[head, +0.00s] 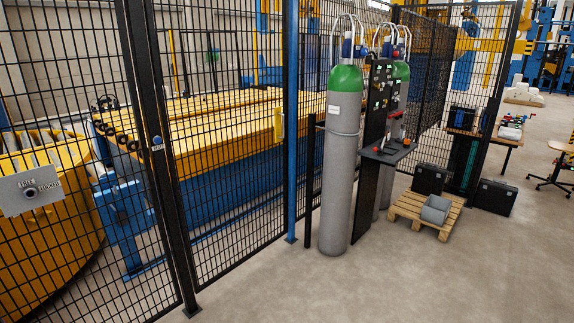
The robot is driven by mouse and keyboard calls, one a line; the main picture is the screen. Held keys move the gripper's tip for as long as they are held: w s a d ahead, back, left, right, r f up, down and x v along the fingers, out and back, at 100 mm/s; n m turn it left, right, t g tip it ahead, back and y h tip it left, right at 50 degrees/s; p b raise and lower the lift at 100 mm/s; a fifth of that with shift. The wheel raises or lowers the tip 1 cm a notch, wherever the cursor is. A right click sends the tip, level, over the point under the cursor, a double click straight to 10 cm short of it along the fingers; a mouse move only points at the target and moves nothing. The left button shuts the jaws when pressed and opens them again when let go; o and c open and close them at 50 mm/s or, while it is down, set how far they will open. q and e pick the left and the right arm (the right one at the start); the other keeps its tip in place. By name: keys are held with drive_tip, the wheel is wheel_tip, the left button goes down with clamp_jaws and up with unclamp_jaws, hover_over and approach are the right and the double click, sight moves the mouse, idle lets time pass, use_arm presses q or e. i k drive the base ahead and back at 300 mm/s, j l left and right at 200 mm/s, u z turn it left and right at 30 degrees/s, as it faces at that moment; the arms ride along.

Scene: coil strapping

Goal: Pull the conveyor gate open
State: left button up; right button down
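A black mesh fence runs across the left half of the head view, with the conveyor behind it. The mesh panel (232,150) between a black post (160,150) and a blue post (291,120) carries a yellow handle-like part (278,125) near the blue post. A grey lock plate (28,190) with a dark round knob and lettering like "FREE LOCKED" is at the far left. I cannot tell for sure which panel is the conveyor gate; no open gap shows between the panels. Neither of my grippers is in view.
Green-topped grey gas cylinders (340,170) and a dark panel stand (375,130) stand right of the blue post. A wooden pallet (410,212) and black cases (493,197) lie farther right. The concrete floor (400,285) in front is clear.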

sight(148, 12)
drive_tip(key=i+z, duration=0.1)
drive_tip(key=i, duration=0.7)
drive_tip(key=i+j+z, duration=0.15)
drive_tip(key=i, duration=0.65)
